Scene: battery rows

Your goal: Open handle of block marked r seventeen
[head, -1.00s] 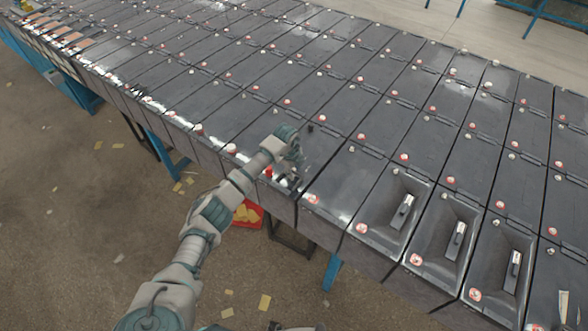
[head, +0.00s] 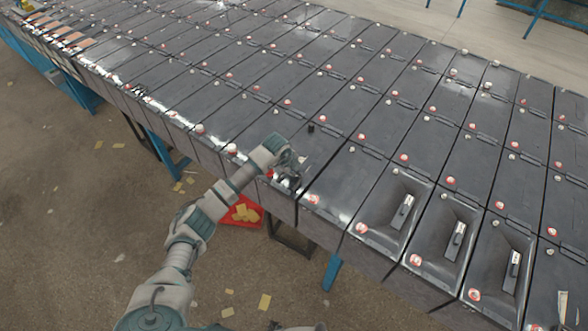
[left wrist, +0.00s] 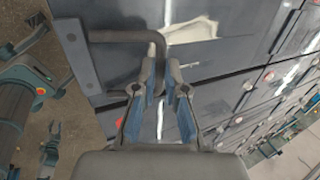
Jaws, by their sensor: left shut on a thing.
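A dark battery block (head: 325,150) near the front edge of the rows lies under my left gripper (head: 290,180). I cannot read its marking. In the left wrist view, a dark bent handle bar (left wrist: 128,36) runs out from a grey plate and passes between the fingers. My left gripper (left wrist: 160,75) is shut on this handle. In the head view the gripper and wrist hide most of the handle. A small gripper-like part (left wrist: 50,145), possibly my right gripper, shows at the left of the wrist view, too small to judge its jaws.
Rows of dark battery blocks with red and white caps fill the table. Several blocks to the right have recessed grey handles (head: 403,210). A red box (head: 232,217) with yellow pieces stands on the floor below.

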